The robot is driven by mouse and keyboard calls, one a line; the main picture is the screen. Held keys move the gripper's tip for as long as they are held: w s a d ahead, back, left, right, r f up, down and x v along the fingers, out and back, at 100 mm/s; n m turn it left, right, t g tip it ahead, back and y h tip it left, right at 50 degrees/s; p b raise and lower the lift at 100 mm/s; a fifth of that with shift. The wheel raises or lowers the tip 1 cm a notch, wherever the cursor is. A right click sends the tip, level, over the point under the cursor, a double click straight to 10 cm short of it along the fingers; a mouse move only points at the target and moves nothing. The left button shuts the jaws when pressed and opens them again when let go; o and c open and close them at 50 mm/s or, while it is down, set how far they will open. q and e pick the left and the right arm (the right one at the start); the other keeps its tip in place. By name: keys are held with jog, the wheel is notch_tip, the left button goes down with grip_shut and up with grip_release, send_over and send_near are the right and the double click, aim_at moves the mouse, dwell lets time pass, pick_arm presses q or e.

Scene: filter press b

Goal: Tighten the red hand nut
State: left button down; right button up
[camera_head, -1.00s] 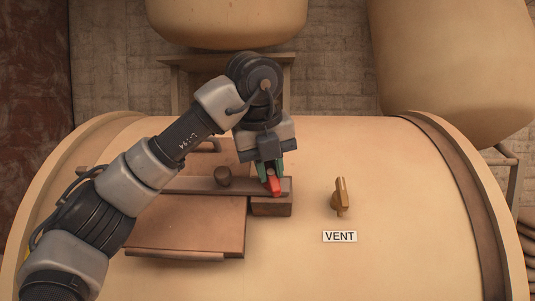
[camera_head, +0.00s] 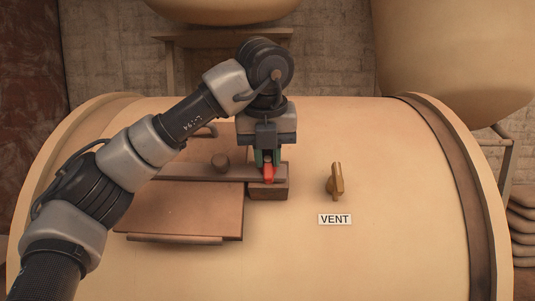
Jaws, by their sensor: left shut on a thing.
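The red hand nut (camera_head: 268,174) sits at the right end of the brown crossbar, above a small brown block (camera_head: 268,193). My left gripper (camera_head: 267,163) comes down from above with its green-tipped fingers shut on the nut. The fingers hide the upper part of the nut. My right gripper is not in view.
A brass vent handle (camera_head: 336,181) stands to the right, above a white VENT label (camera_head: 335,219). The pale drum top (camera_head: 400,200) is otherwise clear on the right. Larger pale vessels (camera_head: 450,60) stand behind.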

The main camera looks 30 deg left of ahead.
pick_arm(q)
jog(key=c, duration=1)
grip_release()
jog(key=shift+c, duration=0.2)
jog(key=shift+r, duration=0.1)
jog(key=v, duration=1)
jog(key=shift+s+r+b, duration=0.2)
jog(key=shift+r+b, duration=0.1)
jog(key=shift+d, duration=0.1)
